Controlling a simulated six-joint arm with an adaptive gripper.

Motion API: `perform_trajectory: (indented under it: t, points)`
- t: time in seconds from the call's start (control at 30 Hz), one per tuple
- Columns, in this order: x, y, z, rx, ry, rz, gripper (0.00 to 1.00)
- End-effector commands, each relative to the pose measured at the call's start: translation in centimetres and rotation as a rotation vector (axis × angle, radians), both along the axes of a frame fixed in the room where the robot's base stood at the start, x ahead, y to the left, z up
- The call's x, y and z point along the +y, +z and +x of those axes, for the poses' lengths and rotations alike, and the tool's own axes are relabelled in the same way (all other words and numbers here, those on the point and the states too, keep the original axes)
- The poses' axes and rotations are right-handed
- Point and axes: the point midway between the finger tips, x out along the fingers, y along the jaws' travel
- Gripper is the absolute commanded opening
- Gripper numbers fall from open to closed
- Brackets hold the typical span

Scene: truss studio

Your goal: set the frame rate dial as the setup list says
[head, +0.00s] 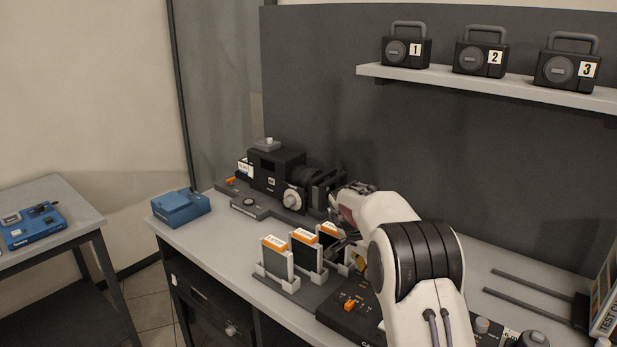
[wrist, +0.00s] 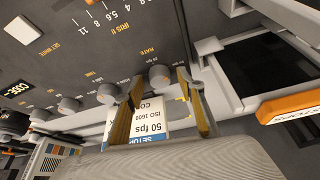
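In the wrist view, the frame rate dial (wrist: 160,77) is a grey round knob below the RATE lettering on a dark panel. My gripper (wrist: 160,85) is open, its two brownish fingers on either side of this dial; I cannot tell if they touch it. Between the fingers, nearer me, part of the white setup list (wrist: 152,112) shows "50 fps" and "ISO 1600"; fingers cover the rest. The dial's pointer setting is not readable. In the head view, my arm hides the dial, and the gripper's fingers are barely visible.
Other knobs (wrist: 108,93) sit beside the dial. Upright orange-topped cartridges (head: 276,258) stand in holders close to my arm. A black camera (head: 276,168) is behind them. A blue box (head: 180,206) stands at the table's left end. Three numbered units (head: 406,50) are on the shelf.

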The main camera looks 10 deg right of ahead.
Motion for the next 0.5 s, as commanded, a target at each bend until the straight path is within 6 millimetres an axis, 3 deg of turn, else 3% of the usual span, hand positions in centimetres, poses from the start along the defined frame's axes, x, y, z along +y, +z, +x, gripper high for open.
perform_trajectory:
  t: [0.17,0.5]
  points:
    - [-0.1,0.1,-0.1,-0.001,0.087,0.0,0.39]
    - [1.3,4.2,-1.1,-0.003,0.082,0.0,0.39]
